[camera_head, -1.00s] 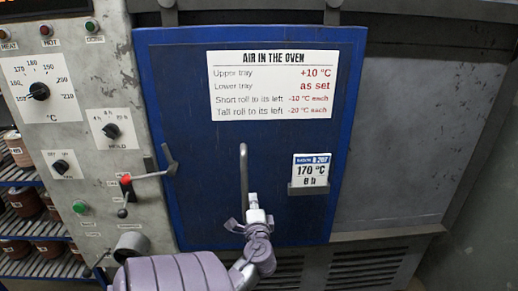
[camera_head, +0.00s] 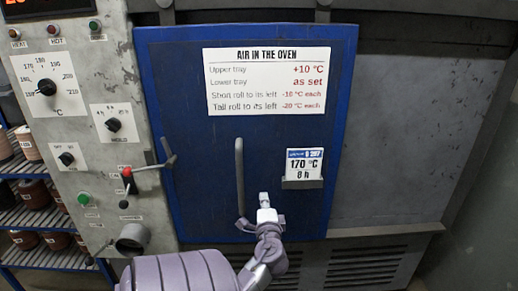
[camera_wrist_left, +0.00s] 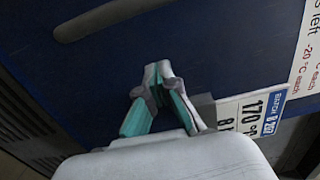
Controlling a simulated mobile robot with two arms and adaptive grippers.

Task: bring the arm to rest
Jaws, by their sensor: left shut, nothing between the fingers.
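My left gripper (camera_head: 264,199) is shut and empty in front of the lower part of the blue oven door (camera_head: 200,160). My left arm (camera_head: 180,272) comes in from the bottom edge. The door looks closed. My right gripper is not in view.
A batch card (camera_head: 304,163) reading 170 °C, 8 h sits in a holder right of my gripper. An air notice (camera_head: 266,80) is above. Shelves of rolls (camera_head: 35,190) are at far left.

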